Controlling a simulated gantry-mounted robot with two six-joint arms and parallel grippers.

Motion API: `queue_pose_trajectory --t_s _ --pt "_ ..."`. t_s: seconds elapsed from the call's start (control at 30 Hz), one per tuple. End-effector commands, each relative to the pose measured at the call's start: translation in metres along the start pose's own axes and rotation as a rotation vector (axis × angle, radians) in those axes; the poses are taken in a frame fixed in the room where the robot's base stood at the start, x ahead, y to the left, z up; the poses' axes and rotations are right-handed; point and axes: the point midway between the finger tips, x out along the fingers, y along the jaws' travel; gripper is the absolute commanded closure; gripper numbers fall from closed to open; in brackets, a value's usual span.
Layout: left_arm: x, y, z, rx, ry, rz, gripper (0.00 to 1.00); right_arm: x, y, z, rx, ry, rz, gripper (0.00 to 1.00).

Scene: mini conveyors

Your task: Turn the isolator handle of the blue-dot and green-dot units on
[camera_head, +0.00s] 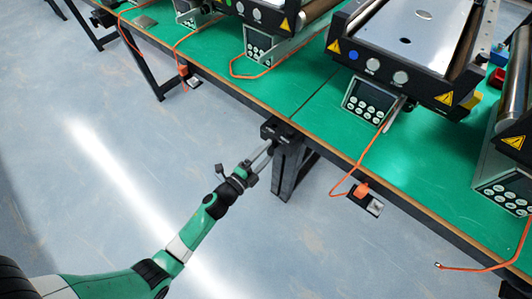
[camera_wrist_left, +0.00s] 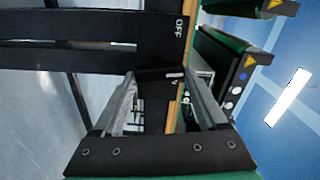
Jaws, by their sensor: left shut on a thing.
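The blue-dot unit is a mini conveyor (camera_head: 405,45) on the green bench, with a blue dot (camera_head: 354,55) on its front. The blue dot also shows in the left wrist view (camera_wrist_left: 243,77). A second unit at the top of the head view bears a small greenish dot (camera_head: 240,7). A black isolator box (camera_head: 278,131) is fixed at the bench's front edge, with "OFF" printed on it in the left wrist view (camera_wrist_left: 180,27). My left gripper (camera_head: 269,147) is at this box, its fingers shut on the dark isolator handle (camera_wrist_left: 158,75), which has a white mark.
The green bench (camera_head: 270,90) runs diagonally, its front edge on black legs. Orange cables (camera_head: 352,168) hang over the edge to orange plugs. Control panels (camera_head: 370,102) stand below the conveyors. The floor in front is clear.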

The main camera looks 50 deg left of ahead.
Motion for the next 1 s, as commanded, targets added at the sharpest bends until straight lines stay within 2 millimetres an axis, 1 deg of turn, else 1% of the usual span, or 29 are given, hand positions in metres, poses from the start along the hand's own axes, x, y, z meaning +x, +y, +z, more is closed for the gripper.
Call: queue_pose_trajectory --t_s 0.1,0.3,0.5,0.87,0.9,0.97,1.0 --pt "0.0 0.0006 0.0 0.068 0.0 -0.001 0.81 -0.0015 0.0 0.0014 0.0 0.0 0.0 0.5" --pt "0.0 0.0007 0.0 0.147 0.0 -0.001 0.81 -0.0026 0.0 0.0023 0.0 0.0 0.0 0.5" --pt "0.0 0.0005 0.0 0.18 0.0 -0.001 0.81 -0.0029 0.0 0.0026 0.0 0.0 0.0 0.5" --pt "0.0 0.0005 -0.0001 0.186 0.0 0.0 0.81 -0.0028 0.0 0.0026 0.0 0.0 0.0 0.5" --pt "0.0 0.0005 -0.0001 0.186 0.0 0.0 0.23 -0.0028 0.0 0.0026 0.0 0.0 0.0 0.5" --pt "0.0 0.0005 -0.0001 0.186 0.0 0.0 0.12 -0.0028 0.0 0.0026 0.0 0.0 0.0 0.5" --pt "0.0 0.0005 -0.0001 0.186 0.0 0.0 0.05 -0.0028 0.0 0.0026 0.0 0.0 0.0 0.5"
